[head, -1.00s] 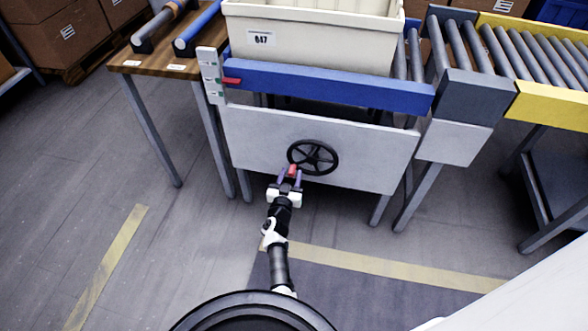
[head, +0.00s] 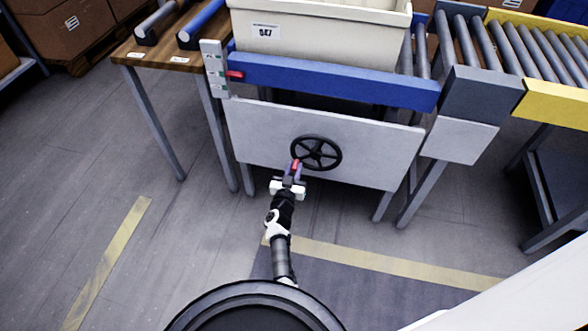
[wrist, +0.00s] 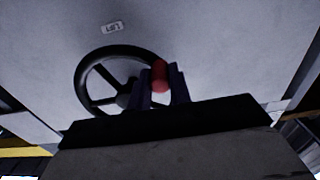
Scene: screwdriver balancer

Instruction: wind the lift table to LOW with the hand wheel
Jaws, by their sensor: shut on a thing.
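The black hand wheel (head: 316,152) is on the pale front panel of the lift table (head: 330,82), below its blue beam. Its red handle (head: 296,165) is at the lower left of the rim in the head view. My gripper (head: 294,170) is shut on this handle, reaching up from below. In the wrist view the red handle (wrist: 160,76) sits between my dark fingers, and the wheel (wrist: 82,82) is partly hidden behind them. A red pointer (head: 235,74) at the beam's left end is about level with the middle mark of the scale (head: 213,68); the lettering is unreadable.
A cream tote (head: 320,45) stands on the lift table. A roller conveyor with a yellow side (head: 560,110) is at the right. A wooden bench (head: 150,52) with rollers is at the left. The floor (head: 190,230) left of my arm is clear.

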